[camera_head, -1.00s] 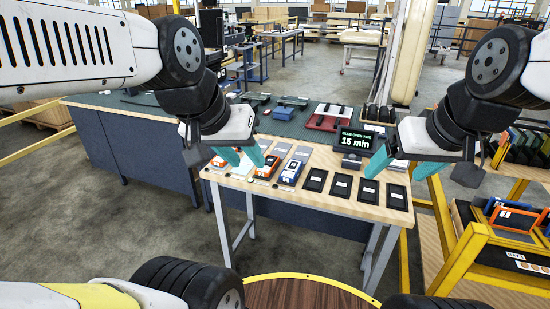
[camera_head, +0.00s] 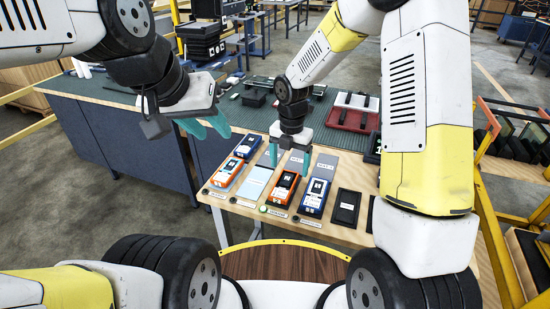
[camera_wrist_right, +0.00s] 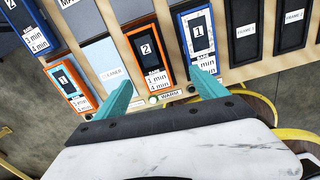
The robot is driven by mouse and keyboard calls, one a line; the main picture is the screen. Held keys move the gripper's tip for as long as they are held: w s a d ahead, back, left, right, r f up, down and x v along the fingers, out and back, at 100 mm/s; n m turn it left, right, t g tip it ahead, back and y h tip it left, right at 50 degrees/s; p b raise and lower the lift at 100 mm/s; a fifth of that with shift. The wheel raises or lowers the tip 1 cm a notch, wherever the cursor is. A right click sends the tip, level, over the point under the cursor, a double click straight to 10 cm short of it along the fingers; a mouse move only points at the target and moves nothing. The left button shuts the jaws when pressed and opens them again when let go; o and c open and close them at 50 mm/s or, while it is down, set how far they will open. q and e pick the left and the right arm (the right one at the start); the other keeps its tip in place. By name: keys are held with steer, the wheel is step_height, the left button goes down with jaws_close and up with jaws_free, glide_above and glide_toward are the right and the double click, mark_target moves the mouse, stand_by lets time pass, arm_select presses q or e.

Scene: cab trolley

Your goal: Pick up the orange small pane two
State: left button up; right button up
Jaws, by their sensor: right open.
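An orange small pane marked 2 (camera_head: 285,187) lies on the wooden bench strip, and it shows centrally in the right wrist view (camera_wrist_right: 148,57). My right gripper (camera_head: 290,162) is open and empty, pointing down near the central orange piece. In the right wrist view its fingers (camera_wrist_right: 163,92) appear on either side of that piece's lower end, apart from it. My left gripper (camera_head: 205,125) is open and empty, left of the row.
Blue pieces (camera_head: 315,197) and (camera_head: 247,147) lie beside the orange ones. A black frame tray (camera_head: 345,207) is to the right. A red tray (camera_head: 352,113) sits on the green mat behind. A yellow rack with panes (camera_head: 510,135) stands at the right.

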mark_target(284, 184)
steer(key=shift+w+a+f+n, duration=0.25)
steer(key=shift+a+f+n, duration=0.05)
steer(key=shift+f, duration=0.2)
steer(key=shift+w+a+f+n, duration=0.25)
steer(key=shift+f+n, duration=0.05)
steer(key=shift+f, duration=0.2)
steer(key=f, duration=0.7)
steer(key=shift+w+a, duration=0.15)
steer(key=shift+w, duration=0.1)
steer(key=c, duration=1.7)
steer(key=shift+o, duration=0.2)
